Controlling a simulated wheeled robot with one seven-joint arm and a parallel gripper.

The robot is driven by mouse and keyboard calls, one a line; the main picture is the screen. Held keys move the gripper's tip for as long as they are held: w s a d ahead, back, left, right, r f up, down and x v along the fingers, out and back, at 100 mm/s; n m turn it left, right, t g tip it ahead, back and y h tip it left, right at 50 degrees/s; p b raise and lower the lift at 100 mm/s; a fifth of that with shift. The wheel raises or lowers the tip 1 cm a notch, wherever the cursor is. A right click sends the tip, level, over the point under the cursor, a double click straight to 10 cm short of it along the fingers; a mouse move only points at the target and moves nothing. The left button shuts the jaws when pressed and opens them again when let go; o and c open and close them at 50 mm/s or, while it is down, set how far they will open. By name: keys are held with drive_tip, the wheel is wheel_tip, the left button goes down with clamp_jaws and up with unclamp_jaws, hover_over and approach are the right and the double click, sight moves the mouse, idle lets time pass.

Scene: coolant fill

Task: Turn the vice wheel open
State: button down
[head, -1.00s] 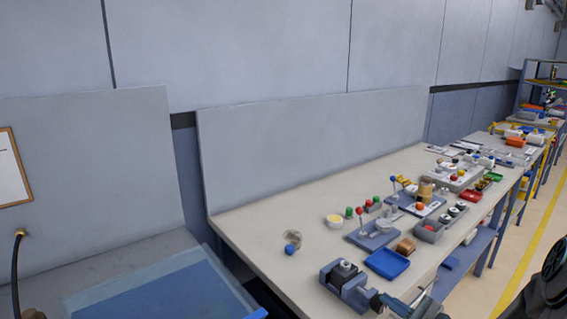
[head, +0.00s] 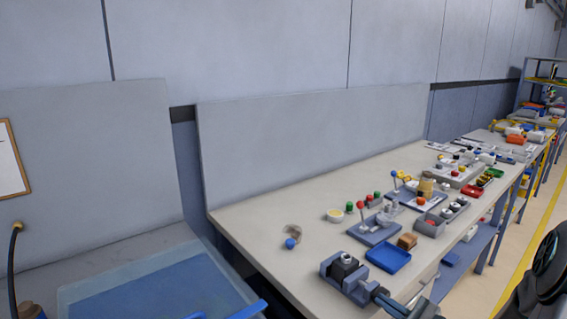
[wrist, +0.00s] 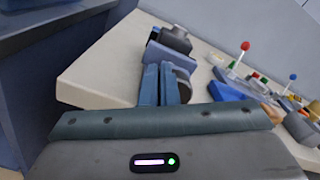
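The blue-grey vice (head: 345,277) with dark jaws stands at the near edge of the pale bench. In the wrist view, the vice (wrist: 167,48) is straight ahead, beyond the teal front of my gripper. A dark rounded part, which looks like the vice wheel (wrist: 184,86), shows beside two narrow blue bars. My gripper (head: 384,298) is at the wheel end of the vice in the head view. Its fingertips are not clear, and contact with the wheel cannot be made out.
A blue tray (head: 388,257) and a red-knobbed lever fixture (head: 373,229) sit just beyond the vice. The bench's left end is mostly clear. A blue translucent bin (head: 160,290) stands at lower left.

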drive_tip(key=shift+a, duration=0.1)
idle(0.5)
drive_tip(key=v, duration=0.6)
drive_tip(key=shift+s, duration=0.2)
drive_tip(key=shift+a+r, duration=0.1)
drive_tip(key=shift+r, duration=0.1)
drive_tip(key=w+a+r+p, duration=0.1)
drive_tip(key=w+p, duration=0.1)
drive_tip(key=w, duration=0.4)
drive_tip(key=shift+w+a, duration=0.2)
drive_tip(key=shift+w, duration=0.15)
idle(0.8)
idle(0.6)
